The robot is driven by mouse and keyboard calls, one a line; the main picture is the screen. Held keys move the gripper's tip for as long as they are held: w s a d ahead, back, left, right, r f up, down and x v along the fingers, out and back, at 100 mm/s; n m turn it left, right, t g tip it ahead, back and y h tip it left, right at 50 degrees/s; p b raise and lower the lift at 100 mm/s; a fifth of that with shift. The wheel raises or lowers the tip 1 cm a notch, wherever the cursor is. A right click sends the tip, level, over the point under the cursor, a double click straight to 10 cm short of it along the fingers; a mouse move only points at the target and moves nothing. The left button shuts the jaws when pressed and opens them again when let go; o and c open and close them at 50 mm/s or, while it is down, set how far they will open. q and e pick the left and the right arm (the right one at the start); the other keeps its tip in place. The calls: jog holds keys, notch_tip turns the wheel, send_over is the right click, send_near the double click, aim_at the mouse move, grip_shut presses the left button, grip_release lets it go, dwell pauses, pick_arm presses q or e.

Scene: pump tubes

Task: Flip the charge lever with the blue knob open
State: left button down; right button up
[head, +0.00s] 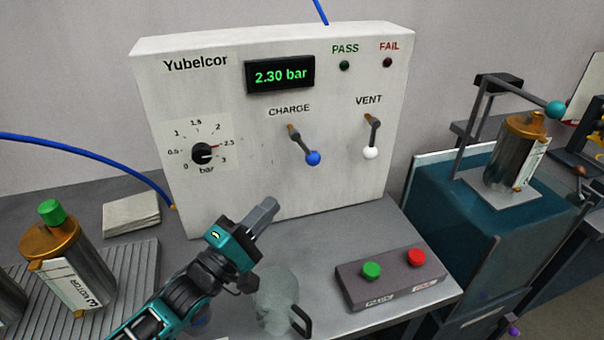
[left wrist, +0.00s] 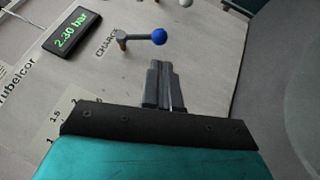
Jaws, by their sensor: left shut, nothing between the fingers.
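The charge lever (head: 301,144) is on the white Yubelcor panel under the word CHARGE. Its blue knob (head: 313,158) hangs down and to the right of the pivot. In the left wrist view the blue knob (left wrist: 159,37) shows just beyond the fingertips, with a visible gap. My left gripper (head: 270,205) is shut and empty, below and left of the blue knob, in front of the panel. Its two fingers (left wrist: 163,66) are together in the left wrist view. My right gripper is not in view.
The vent lever with a white knob (head: 369,153) hangs right of the charge lever. The display (head: 280,75) reads 2.30 bar. A button box (head: 390,290) with green and red buttons sits on the bench at front right. A translucent mug (head: 280,298) stands beside my left arm.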

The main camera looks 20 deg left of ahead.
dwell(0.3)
pick_arm(q)
jog(key=x, duration=1)
jog(key=shift+d, duration=0.15)
dwell(0.3)
jog(key=shift+w+d+r+p, duration=0.15)
jog(key=shift+w+d+p, duration=0.1)
jog(key=shift+p, duration=0.15)
jog(key=shift+w+d+r+p, duration=0.1)
jog(key=shift+w+d+p, duration=0.15)
jog(key=shift+d+p, duration=0.15)
send_near(314, 164)
jog(key=shift+s+d+r, duration=0.3)
jog(key=shift+s+d, duration=0.1)
jog(key=shift+s, duration=0.1)
jog(key=shift+s+d+r, duration=0.25)
jog(key=shift+s+d, duration=0.15)
jog(key=shift+s, duration=0.15)
